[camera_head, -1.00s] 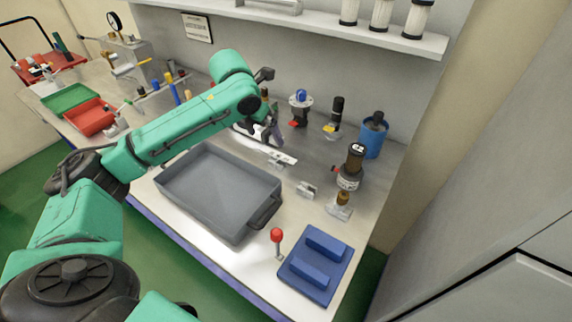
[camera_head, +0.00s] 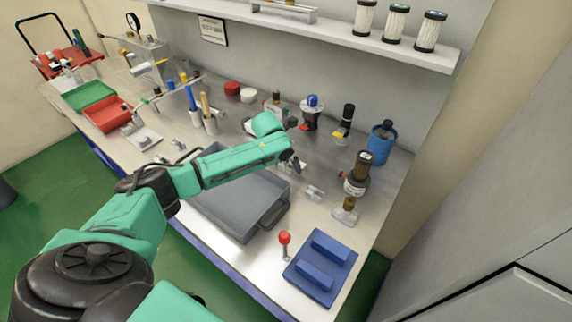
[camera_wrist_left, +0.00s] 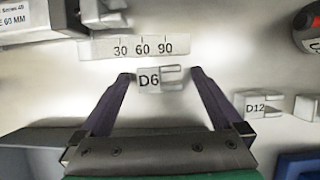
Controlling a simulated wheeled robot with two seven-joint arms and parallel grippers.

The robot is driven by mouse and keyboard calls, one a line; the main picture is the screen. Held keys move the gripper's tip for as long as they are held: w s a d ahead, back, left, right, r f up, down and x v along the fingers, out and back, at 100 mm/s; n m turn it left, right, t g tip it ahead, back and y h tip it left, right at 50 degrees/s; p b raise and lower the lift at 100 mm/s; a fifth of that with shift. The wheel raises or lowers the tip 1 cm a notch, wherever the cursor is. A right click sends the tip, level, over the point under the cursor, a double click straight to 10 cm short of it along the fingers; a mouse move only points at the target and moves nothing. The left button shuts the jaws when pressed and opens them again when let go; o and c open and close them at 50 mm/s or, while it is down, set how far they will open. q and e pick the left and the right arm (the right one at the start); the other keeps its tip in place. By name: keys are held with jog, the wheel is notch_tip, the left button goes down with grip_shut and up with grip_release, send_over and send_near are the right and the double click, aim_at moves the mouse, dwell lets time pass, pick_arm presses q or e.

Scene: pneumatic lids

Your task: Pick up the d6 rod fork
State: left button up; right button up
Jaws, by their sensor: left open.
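The d6 rod fork (camera_wrist_left: 172,79) is a small grey metal piece with two prongs pointing right and a white "D6" label on its left part. In the left wrist view it lies on the bench between the fingertips of my left gripper (camera_wrist_left: 161,76), with a gap on each side. The gripper is open and empty. In the head view my left gripper (camera_head: 294,166) is over the bench behind the grey tray, and I cannot make out the d6 fork there. My right gripper is not in view.
A D12 fork (camera_wrist_left: 262,105) lies to the right. A ruler strip marked 30, 60, 90 (camera_wrist_left: 126,48) lies just beyond the d6 fork. The grey tray (camera_head: 226,217) is in front, with a red-knobbed lever (camera_head: 284,239) and blue block (camera_head: 321,267) at the right.

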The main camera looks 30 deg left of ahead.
pick_arm(q)
jog(key=c, duration=1.5)
jog(key=shift+o, duration=0.2)
jog(key=shift+r, duration=0.1)
